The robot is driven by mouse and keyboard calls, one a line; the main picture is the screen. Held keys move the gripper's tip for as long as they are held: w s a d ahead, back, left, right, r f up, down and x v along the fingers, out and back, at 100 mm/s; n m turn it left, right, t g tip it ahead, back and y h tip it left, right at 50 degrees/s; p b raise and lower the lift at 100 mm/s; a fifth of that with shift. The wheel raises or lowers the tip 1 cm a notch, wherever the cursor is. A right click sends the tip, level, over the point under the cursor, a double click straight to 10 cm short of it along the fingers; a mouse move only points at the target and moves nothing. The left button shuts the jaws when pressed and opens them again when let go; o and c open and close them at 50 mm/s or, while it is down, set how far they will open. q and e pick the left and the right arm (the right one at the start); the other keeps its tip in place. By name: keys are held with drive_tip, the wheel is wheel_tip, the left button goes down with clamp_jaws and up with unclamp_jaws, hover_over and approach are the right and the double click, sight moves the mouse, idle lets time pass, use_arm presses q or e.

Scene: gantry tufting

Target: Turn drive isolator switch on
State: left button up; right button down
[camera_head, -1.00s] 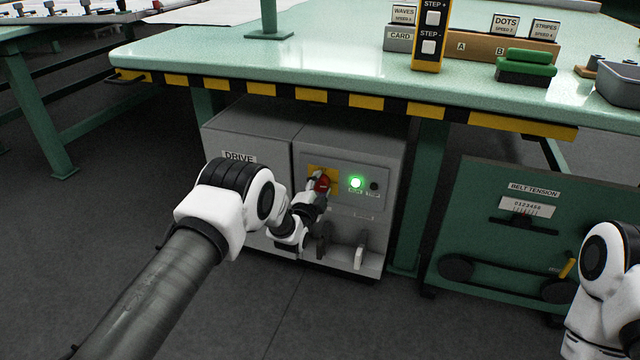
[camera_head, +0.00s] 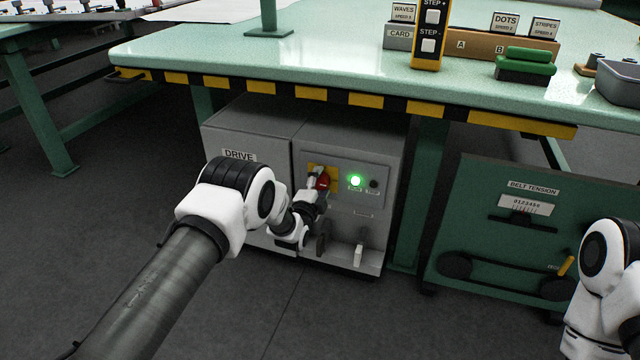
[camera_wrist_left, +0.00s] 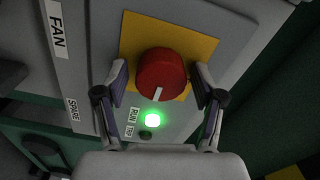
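The drive isolator switch is a round red knob (camera_wrist_left: 162,75) with a white pointer mark, on a yellow plate (camera_wrist_left: 197,50). In the left wrist view the mark points down toward the lit green lamp (camera_wrist_left: 152,120), labelled RUN. My left gripper (camera_wrist_left: 162,88) is open, with one finger on each side of the knob and a visible gap at each side. In the head view the left gripper (camera_head: 318,184) is at the red knob on the front of the grey drive cabinet (camera_head: 245,135), partly covering it. The green lamp (camera_head: 356,181) glows there too. My right gripper is out of view.
A small dark button (camera_head: 374,184) sits beside the lamp. Two levers, one dark and one pale (camera_head: 358,256), stick out below the knob. The green table's striped edge (camera_head: 370,101) overhangs the cabinet. The belt tension panel (camera_head: 530,225) stands to the right.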

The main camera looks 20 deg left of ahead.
use_arm(q)
drive_tip(key=s, duration=1.2)
drive_tip(key=shift+a, duration=0.25)
